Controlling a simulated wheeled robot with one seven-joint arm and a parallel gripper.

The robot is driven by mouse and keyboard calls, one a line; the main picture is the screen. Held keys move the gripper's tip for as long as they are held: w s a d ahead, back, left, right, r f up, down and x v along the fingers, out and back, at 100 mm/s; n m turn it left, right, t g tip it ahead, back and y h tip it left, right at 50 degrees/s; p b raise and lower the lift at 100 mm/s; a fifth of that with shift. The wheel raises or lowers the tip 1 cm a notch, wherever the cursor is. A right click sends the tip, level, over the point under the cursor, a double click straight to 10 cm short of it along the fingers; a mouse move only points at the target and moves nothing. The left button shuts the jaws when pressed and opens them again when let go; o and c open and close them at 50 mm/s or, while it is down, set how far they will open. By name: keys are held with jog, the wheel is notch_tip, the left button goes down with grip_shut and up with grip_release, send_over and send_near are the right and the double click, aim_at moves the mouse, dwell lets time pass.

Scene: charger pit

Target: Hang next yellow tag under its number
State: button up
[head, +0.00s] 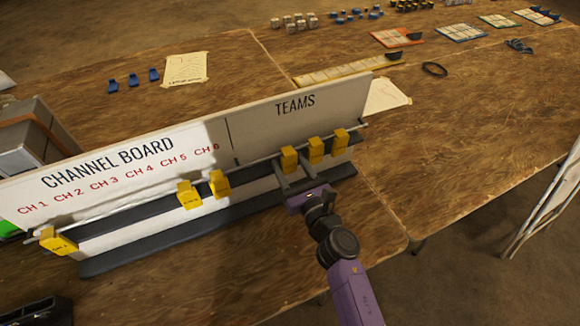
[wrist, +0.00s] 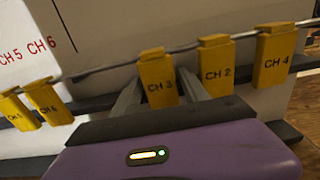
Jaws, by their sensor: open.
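The channel board (head: 110,172) stands on the table with a rail along its front. A yellow tag (head: 58,241) hangs below CH 1; two more, (head: 189,195) and (head: 219,184), hang below CH 5 and CH 6. The TEAMS side holds three yellow tags; in the wrist view they read CH 3 (wrist: 158,78), CH 2 (wrist: 216,68) and CH 4 (wrist: 273,57). My gripper (head: 298,180) is open at the TEAMS side. In the wrist view, its fingers (wrist: 160,92) lie either side of the CH 3 tag's lower part. Whether they touch it is unclear.
Rail below CH 2, CH 3 and CH 4 is bare. A grey box (head: 30,140) stands behind the board's left end. Blue pieces (head: 133,81) and a paper sheet (head: 186,69) lie behind. A white folding frame (head: 545,205) is at right.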

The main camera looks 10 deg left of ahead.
jog(key=c, duration=1.1)
jog(key=shift+r+p, duration=0.85)
jog(key=shift+r, duration=0.1)
jog(key=shift+s, duration=0.1)
jog(key=shift+p+v, duration=1.05)
jog(key=shift+v, duration=3.9)
